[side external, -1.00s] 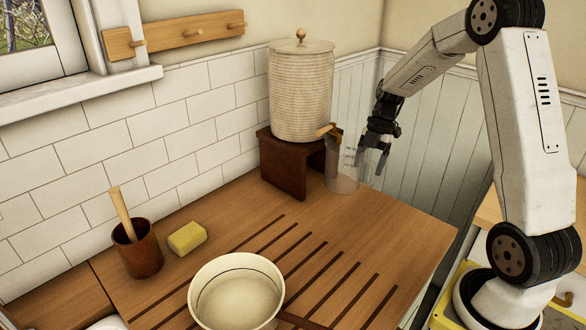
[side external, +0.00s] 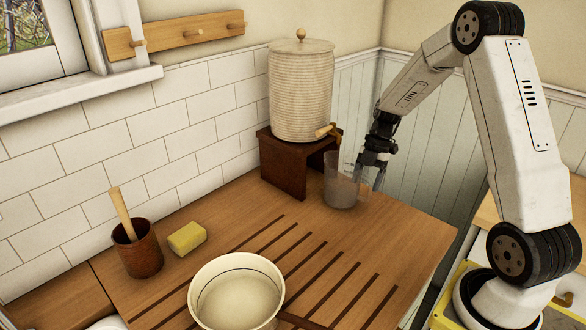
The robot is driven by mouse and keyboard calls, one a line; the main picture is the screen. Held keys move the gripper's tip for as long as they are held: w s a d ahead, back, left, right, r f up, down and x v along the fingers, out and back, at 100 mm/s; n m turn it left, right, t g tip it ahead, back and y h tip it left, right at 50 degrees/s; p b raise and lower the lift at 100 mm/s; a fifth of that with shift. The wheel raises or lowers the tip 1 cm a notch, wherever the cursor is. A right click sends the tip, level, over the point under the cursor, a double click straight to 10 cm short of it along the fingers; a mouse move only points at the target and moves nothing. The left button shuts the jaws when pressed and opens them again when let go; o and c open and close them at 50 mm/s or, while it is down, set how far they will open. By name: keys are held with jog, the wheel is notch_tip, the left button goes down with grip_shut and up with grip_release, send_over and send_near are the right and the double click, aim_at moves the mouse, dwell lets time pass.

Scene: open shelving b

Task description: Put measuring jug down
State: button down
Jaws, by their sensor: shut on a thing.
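The clear measuring jug (side external: 341,186) is upright at the wooden counter near the back right, beside the dark stand. It looks to be at the counter surface, but I cannot tell whether it touches. My gripper (side external: 369,178) is at the jug's right side, shut on it, with the fingers pointing down. The part of the jug between the fingers is hard to make out.
A ribbed dispenser (side external: 300,92) with a wooden tap (side external: 326,131) stands on a dark stand (side external: 284,170) just left of the jug. A pan (side external: 237,296), a yellow sponge (side external: 187,238) and a brown pot (side external: 138,250) are farther forward. The grooved counter (side external: 385,225) is clear to the right.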

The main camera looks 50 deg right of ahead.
jog(key=shift+f, duration=0.1)
grip_release()
jog(key=v, duration=1.2)
jog(key=shift+a, duration=0.1)
dwell(0.4)
